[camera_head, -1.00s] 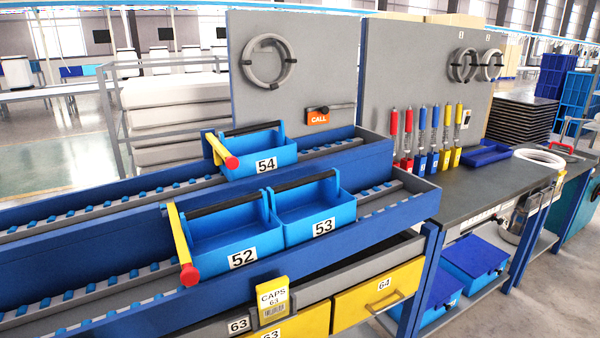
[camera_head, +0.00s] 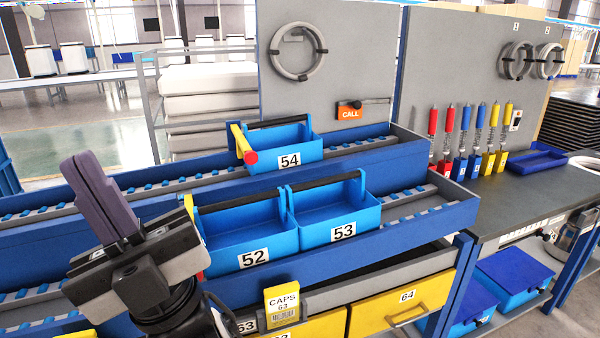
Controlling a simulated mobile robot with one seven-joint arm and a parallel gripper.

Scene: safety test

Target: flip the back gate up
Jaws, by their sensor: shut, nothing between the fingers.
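The back gate (camera_head: 241,142) is a yellow bar with a red end knob (camera_head: 251,157). It lies across the back lane at the left end of blue bin 54 (camera_head: 309,149), its knob pointing toward me, not standing upright.
Bin 53 (camera_head: 345,231) stands beside bin 52. A grey panel (camera_head: 365,60) with a cable coil (camera_head: 298,51) and an orange CALL sign (camera_head: 350,110) rises behind the back lane. The roller lanes left of the bins look empty.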

